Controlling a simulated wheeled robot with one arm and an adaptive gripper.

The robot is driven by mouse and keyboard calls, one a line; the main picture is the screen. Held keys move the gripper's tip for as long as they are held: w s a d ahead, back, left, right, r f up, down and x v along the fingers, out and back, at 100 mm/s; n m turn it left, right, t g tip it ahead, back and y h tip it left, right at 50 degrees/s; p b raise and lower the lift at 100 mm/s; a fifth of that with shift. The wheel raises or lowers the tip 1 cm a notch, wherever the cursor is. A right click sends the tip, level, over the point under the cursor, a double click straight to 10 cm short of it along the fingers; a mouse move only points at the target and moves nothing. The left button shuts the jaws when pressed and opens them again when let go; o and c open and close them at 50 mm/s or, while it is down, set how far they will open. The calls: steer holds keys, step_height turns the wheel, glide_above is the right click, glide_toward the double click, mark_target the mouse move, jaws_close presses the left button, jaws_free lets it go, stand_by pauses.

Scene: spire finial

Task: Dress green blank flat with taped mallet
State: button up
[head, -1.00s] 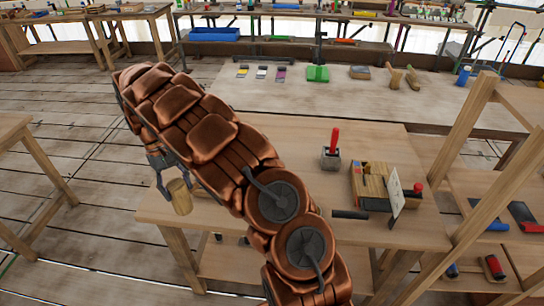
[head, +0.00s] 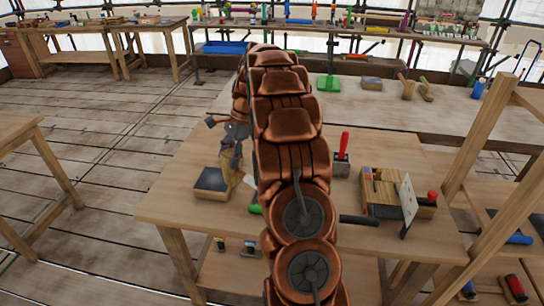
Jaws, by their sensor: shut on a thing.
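My gripper (head: 232,143) is at the left of my copper arm, over the left part of the near workbench. It is shut on a wooden mallet, whose pale head (head: 236,168) hangs below the fingers. I cannot make out any tape on it. The head is close beside a wooden block with a dark top (head: 211,181); whether they touch is unclear. A green piece (head: 328,84) lies on the pale table behind, just right of my arm; it may be the green blank. My arm hides the middle of the workbench.
A green-handled tool (head: 255,209) lies partly behind my arm. A red-handled tool (head: 342,152) stands right of it, near a wooden box with a white card (head: 408,200). Two wooden mallets (head: 406,88) stand on the back table. A wooden frame (head: 485,130) rises at right.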

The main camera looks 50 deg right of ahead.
steer(key=s+d+m+t+h+b, duration=0.35)
steer(key=s+d+m, duration=0.25)
steer(key=d+m, duration=0.65)
steer(key=shift+n+y, duration=0.35)
steer(key=shift+n, duration=0.1)
step_height(320, 180, down, 5)
steer(key=b, duration=0.3)
steer(key=shift+s+d+f+b, duration=0.1)
steer(key=shift+f+b, duration=0.05)
steer(key=shift+b, duration=0.15)
step_height(320, 180, down, 4)
steer(key=shift+r, duration=0.1)
steer(key=shift+r, duration=0.1)
step_height(320, 180, up, 4)
steer(key=p, duration=0.3)
